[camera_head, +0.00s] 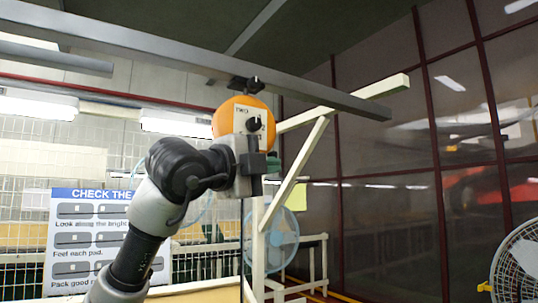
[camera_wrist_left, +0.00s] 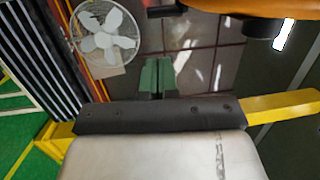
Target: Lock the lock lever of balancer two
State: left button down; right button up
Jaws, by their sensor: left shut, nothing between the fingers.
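Balancer two is an orange round housing (camera_head: 226,118) hung under the overhead rail, with a pale plate marked TWO (camera_head: 242,112). A dark knob-like part (camera_head: 254,124) sits on the plate; I take it for the lock lever, but its setting cannot be told. My left gripper (camera_head: 273,161) is just below the housing, its green fingertips pointing right. In the left wrist view the fingers (camera_wrist_left: 157,76) are shut and empty. The orange housing (camera_wrist_left: 235,6) and a dark round part (camera_wrist_left: 263,28) show at that view's top, apart from the fingers. My right gripper is not in view.
A grey overhead rail (camera_head: 310,93) crosses above the balancer. A cream post with a diagonal brace (camera_head: 297,172) stands just behind my gripper. A blue fan (camera_head: 275,240) is lower down, a white fan (camera_head: 520,265) at right. A sign board (camera_head: 95,240) stands left.

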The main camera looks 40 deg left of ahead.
pick_arm(q)
jog(key=w+a+p, duration=0.2)
jog(key=w, duration=0.1)
jog(key=shift+w+a+r, duration=0.1)
jog(key=shift+w+a, duration=0.1)
jog(key=shift+w, duration=0.05)
jog(key=shift+d, duration=0.1)
